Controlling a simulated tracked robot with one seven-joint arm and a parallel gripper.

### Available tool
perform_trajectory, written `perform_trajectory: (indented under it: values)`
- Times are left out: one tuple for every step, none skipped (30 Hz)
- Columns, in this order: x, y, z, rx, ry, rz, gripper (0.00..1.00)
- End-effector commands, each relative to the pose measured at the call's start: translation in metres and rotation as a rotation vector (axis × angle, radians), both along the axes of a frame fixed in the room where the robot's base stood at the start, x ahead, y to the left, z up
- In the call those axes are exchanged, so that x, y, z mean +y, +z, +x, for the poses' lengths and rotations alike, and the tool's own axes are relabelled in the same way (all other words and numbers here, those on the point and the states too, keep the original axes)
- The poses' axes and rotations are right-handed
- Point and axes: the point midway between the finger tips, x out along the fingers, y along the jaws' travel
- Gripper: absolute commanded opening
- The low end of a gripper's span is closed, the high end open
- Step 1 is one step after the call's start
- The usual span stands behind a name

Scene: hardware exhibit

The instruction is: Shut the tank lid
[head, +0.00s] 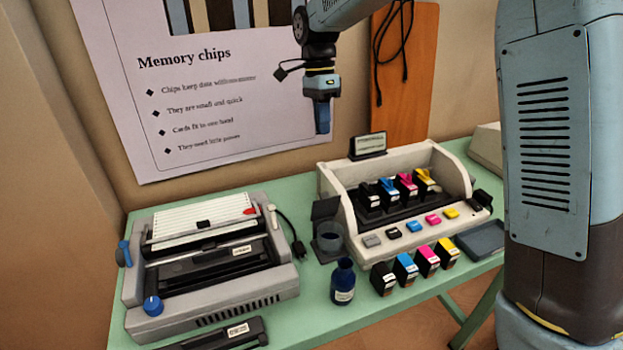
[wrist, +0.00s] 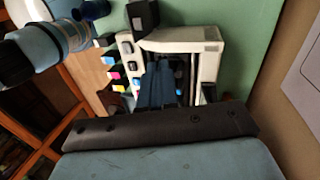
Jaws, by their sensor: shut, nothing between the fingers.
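A small dark, see-through tank (head: 329,241) stands at the left side of the cream printer. Its dark square lid (head: 325,208) stands up, open, above the tank's back edge. In the wrist view a dark square block (wrist: 143,15) at the printer's side looks like the tank or its lid; I cannot tell which. My gripper (head: 322,130) points down, shut and empty, in the air above and behind the tank and apart from the lid. Its fingers show in the wrist view (wrist: 158,88), over the printer.
The cream printer (head: 345,197) holds several ink cartridges. More cartridges (head: 405,268) and a dark blue bottle (head: 343,283) stand in front. A grey binding machine (head: 215,308) sits at left. A poster (head: 200,100) hangs behind. A sign (head: 368,146) tops the printer.

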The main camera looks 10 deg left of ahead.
Motion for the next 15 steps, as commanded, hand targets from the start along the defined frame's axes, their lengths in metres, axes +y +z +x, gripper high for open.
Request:
perform_trajectory:
  values:
    - [0.011, -0.008, 0.001, 0.011, -0.015, -0.015, 0.0]
    - [0.015, -0.01, 0.001, 0.014, -0.024, -0.022, 0.0]
    - [0.021, -0.014, 0.001, 0.018, -0.035, -0.031, 0.0]
    - [0.024, -0.016, 0.001, 0.021, -0.042, -0.036, 0.0]
    - [0.026, -0.018, 0.001, 0.023, -0.047, -0.041, 0.0]
    - [0.029, -0.02, 0.001, 0.025, -0.053, -0.045, 0.0]
    - [0.03, -0.021, 0.001, 0.026, -0.057, -0.047, 0.0]
    - [0.031, -0.023, 0.001, 0.028, -0.06, -0.049, 0.0]
    - [0.031, -0.025, 0.0, 0.027, -0.062, -0.051, 0.0]
    - [0.031, -0.027, 0.0, 0.028, -0.062, -0.051, 0.0]
    - [0.03, -0.029, -0.001, 0.029, -0.063, -0.052, 0.0]
    - [0.03, -0.033, -0.002, 0.028, -0.062, -0.051, 0.0]
    - [0.029, -0.037, -0.003, 0.028, -0.062, -0.051, 0.0]
    - [0.028, -0.041, -0.004, 0.029, -0.062, -0.052, 0.0]
    - [0.027, -0.047, -0.006, 0.029, -0.062, -0.052, 0.0]
